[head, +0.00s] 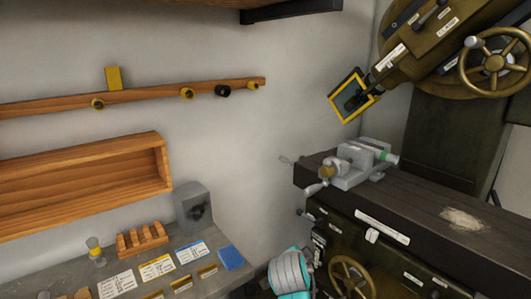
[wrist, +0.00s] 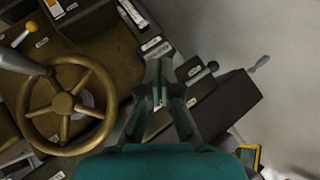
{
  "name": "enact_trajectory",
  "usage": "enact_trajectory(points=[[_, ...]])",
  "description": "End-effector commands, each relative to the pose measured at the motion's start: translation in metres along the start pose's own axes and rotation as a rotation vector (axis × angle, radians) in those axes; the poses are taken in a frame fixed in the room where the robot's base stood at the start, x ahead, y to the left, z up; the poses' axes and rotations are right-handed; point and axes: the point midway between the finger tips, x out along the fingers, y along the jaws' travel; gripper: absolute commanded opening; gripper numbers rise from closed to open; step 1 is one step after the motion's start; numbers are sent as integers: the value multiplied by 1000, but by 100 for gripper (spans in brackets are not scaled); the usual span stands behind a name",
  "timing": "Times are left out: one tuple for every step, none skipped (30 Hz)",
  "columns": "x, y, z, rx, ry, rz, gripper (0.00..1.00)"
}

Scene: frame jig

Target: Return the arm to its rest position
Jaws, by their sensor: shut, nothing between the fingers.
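In the head view a grey and teal part of my arm stands at the bottom, left of the machine (head: 440,235). The fingers cannot be made out in the head view.
The machine table holds a grey vise (head: 352,167); a yellow-framed guard (head: 332,104) hangs above. At left, a workbench (head: 60,276) carries a wooden rack (head: 142,240), a grey box (head: 193,207) and cards. A peg rail (head: 140,97) and wooden shelf (head: 80,188) line the wall.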

Motion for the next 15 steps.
enact_trajectory(points=[[4,22,12,-32,-7,-6,0],[6,32,17,-53,-9,-14,0],[7,46,24,-80,-10,-26,0],[8,56,29,-98,-12,-34,0],[8,67,34,-118,-14,-41,0],[8,80,40,-143,-16,-53,0],[8,90,45,-161,-18,-61,0],[7,100,50,-180,-19,-70,0],[6,113,56,-204,-21,-82,0],[4,123,61,-222,-23,-90,0],[2,133,65,-239,-23,-98,0],[0,146,71,-261,-24,-109,0],[-2,156,75,-279,-24,-118,0],[-5,166,79,-294,-26,-126,0],[-10,178,85,-316,-27,-137,0]])
